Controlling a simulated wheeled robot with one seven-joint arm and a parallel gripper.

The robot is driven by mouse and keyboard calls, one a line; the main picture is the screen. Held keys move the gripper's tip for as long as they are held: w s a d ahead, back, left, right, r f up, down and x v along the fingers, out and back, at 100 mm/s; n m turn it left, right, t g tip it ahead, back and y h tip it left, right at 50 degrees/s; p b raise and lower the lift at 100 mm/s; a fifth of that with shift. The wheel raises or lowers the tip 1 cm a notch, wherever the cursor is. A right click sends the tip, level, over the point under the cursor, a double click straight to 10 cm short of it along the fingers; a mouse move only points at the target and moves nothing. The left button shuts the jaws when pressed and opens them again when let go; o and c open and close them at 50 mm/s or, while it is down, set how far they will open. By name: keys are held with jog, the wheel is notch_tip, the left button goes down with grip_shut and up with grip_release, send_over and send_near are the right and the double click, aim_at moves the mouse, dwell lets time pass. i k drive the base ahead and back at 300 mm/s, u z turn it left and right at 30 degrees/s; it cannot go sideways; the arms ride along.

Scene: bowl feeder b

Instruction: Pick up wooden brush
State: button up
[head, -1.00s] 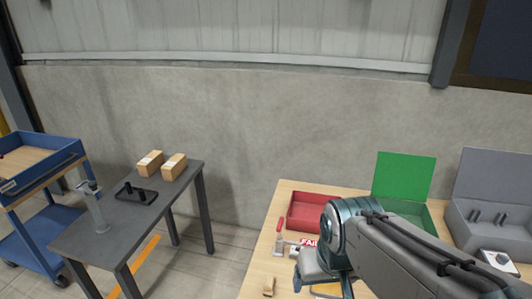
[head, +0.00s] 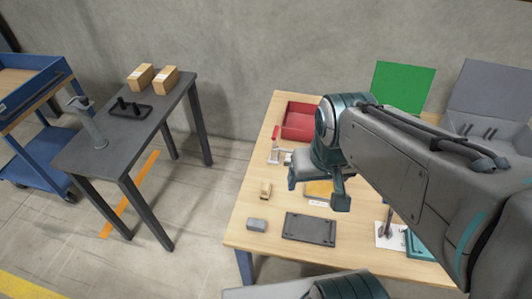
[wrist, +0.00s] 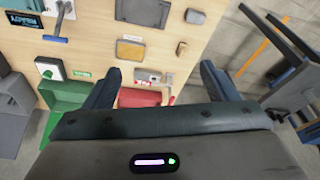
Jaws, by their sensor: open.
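A small tan wooden piece, seemingly the wooden brush (head: 266,189), lies near the left edge of the light wood table (head: 240,226). It also shows in the wrist view (wrist: 183,42), too small to make out bristles. My gripper (head: 317,190) is open and empty above the table, to the right of the brush in the head view. In the wrist view my gripper (wrist: 160,67) has its fingers wide apart, and the brush appears beyond them, above the gap. My arm hides part of the table's right side.
A grey block (head: 257,224) and a dark plate (head: 309,228) lie near the brush. A dark side table (head: 110,150) stands left across open floor.

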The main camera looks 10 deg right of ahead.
aim_at(264, 194)
jog(key=z, duration=3.15)
jog(key=k, duration=1.55)
jog(key=u, duration=1.95)
jog(key=i, duration=0.5)
jog(key=z, duration=0.05)
